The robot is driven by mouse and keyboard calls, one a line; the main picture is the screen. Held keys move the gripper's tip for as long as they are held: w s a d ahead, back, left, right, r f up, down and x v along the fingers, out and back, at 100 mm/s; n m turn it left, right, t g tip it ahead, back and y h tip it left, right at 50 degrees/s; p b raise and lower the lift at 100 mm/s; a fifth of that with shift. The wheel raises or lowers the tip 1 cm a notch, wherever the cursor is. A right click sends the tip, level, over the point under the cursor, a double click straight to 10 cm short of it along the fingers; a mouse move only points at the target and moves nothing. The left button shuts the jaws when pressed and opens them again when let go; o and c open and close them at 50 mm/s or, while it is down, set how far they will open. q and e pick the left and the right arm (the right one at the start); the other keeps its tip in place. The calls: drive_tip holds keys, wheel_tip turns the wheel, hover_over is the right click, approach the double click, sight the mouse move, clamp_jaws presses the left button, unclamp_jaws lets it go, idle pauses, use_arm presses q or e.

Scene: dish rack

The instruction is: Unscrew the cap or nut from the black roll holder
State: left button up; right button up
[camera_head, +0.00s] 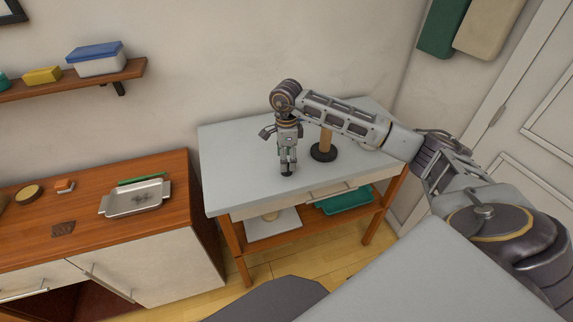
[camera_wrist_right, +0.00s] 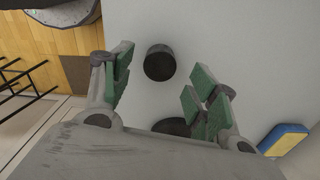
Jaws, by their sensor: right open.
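The roll holder has a round black base (camera_head: 323,153) and a tan upright post (camera_head: 326,139) on the grey-white table. Its top is hidden behind my right arm. My right gripper (camera_head: 288,168) points down over the table, left of the holder, open and empty. A small black round piece (camera_head: 287,174) shows at its fingertips. In the right wrist view, a short black cylinder (camera_wrist_right: 159,62) lies ahead of the gap between the green-padded fingers (camera_wrist_right: 160,88), apart from both. A second dark shape (camera_wrist_right: 172,126) is partly covered by the gripper body. My left gripper is out of view.
A blue and yellow sponge (camera_wrist_right: 284,138) lies at the lower right of the wrist view. The table (camera_head: 230,150) is clear left of the gripper. Its lower shelf holds a teal tray (camera_head: 347,201). A wooden cabinet (camera_head: 90,225) with a metal tray (camera_head: 136,197) stands left.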

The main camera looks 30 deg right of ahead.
wheel_tip(320, 180, up, 7)
drive_tip(key=shift+r, duration=0.15)
drive_tip(key=shift+c, duration=0.3)
idle(0.4)
clamp_jaws()
idle(1.5)
